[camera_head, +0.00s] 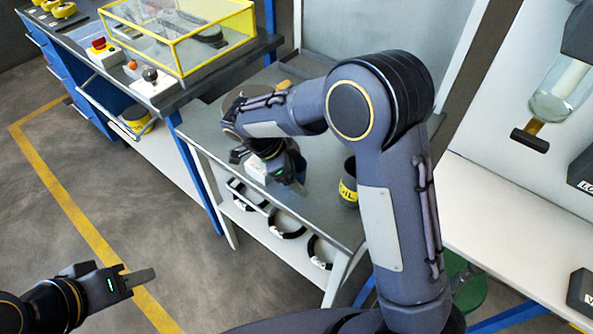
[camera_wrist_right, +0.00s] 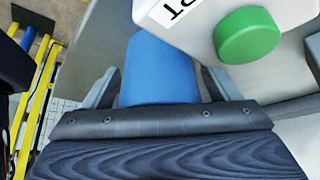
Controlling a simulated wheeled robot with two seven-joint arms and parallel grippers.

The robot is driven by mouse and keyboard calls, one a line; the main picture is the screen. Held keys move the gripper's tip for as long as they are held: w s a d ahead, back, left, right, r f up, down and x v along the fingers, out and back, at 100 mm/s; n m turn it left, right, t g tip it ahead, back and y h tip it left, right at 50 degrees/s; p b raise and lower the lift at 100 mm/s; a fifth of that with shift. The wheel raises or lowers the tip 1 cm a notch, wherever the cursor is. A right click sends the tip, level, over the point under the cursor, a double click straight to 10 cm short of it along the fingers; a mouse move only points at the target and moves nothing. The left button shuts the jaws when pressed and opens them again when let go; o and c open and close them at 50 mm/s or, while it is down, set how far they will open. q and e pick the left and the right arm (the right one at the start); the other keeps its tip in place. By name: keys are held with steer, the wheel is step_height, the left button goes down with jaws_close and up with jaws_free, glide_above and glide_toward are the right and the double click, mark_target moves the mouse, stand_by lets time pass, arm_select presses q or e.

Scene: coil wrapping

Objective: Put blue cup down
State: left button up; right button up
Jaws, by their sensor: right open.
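The blue cup (camera_wrist_right: 160,70) shows in the right wrist view, between the two grey fingers of my right gripper (camera_wrist_right: 160,88). The fingers are apart, one on each side of the cup; I cannot tell whether they touch it. In the head view my right gripper (camera_head: 284,172) is low over the grey table (camera_head: 320,163), and the cup is hidden there by the gripper and arm. My left gripper (camera_head: 133,278) is at the lower left over the floor, far from the table, with nothing seen in it; its finger gap is unclear.
A pale box with a green button (camera_wrist_right: 247,36) stands close beside the cup. A dark container with a yellow label (camera_head: 348,186) is on the table, right of my right gripper. Black rings (camera_head: 287,224) lie on the shelf below. A yellow-framed case (camera_head: 183,38) stands on the left bench.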

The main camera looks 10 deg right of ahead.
steer(key=shift+r+p, duration=0.25)
steer(key=shift+p, duration=0.05)
steer(key=v, duration=1.1)
steer(key=shift+a+r+b, duration=0.2)
steer(key=shift+r+b, duration=0.15)
steer(key=shift+b, duration=0.1)
